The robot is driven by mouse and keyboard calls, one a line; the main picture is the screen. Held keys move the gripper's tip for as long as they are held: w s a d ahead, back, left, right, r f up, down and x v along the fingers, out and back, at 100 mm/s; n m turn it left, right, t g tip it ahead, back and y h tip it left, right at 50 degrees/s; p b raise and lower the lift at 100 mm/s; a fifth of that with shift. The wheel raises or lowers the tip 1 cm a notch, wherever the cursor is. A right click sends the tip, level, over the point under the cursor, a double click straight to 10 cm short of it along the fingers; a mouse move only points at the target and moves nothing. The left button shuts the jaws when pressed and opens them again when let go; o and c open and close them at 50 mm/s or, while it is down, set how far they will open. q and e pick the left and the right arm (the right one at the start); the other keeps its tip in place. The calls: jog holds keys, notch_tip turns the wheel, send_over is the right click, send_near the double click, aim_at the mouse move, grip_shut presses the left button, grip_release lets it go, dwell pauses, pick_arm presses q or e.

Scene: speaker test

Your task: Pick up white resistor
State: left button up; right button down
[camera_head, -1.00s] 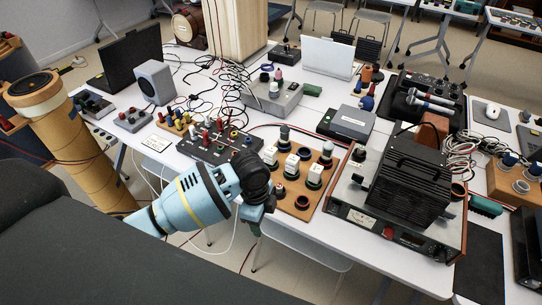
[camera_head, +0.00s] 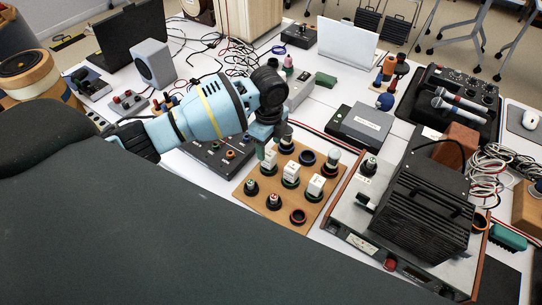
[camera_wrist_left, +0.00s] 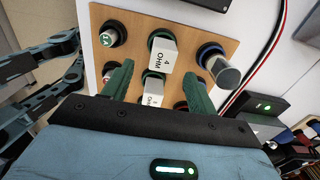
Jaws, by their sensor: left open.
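Several white block resistors stand on round sockets on a wooden board (camera_head: 240,192). One is the white resistor in the board's middle (camera_head: 291,172); another white resistor (camera_head: 316,186) stands to its right, and a third, at the left, is partly hidden by my gripper. My left gripper (camera_head: 266,148) points down over the board's back left part. In the left wrist view its green fingers (camera_wrist_left: 157,88) are open, with a white resistor (camera_wrist_left: 152,90) in the gap between them. A white resistor marked "4 OHM" (camera_wrist_left: 162,53) stands just beyond the fingertips.
A black finned power unit (camera_head: 415,205) stands close right of the board. A dark panel with knobs (camera_head: 215,155) lies at its left, partly under my arm. A grey box (camera_head: 362,128) is behind.

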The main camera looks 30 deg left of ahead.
aim_at(269, 153)
pick_arm(q)
jog(key=shift+s+f, duration=0.2)
jog(key=shift+f, duration=0.7)
jog(key=shift+w+f, duration=0.15)
jog(key=shift+f, duration=0.25)
jog(key=shift+w+a+f, duration=0.1)
jog(key=shift+f, duration=1.2)
jog(key=shift+w+a+f, duration=0.1)
jog(key=shift+f, duration=1.15)
jog(key=c, duration=1.1)
jog(key=shift+r, duration=5.1)
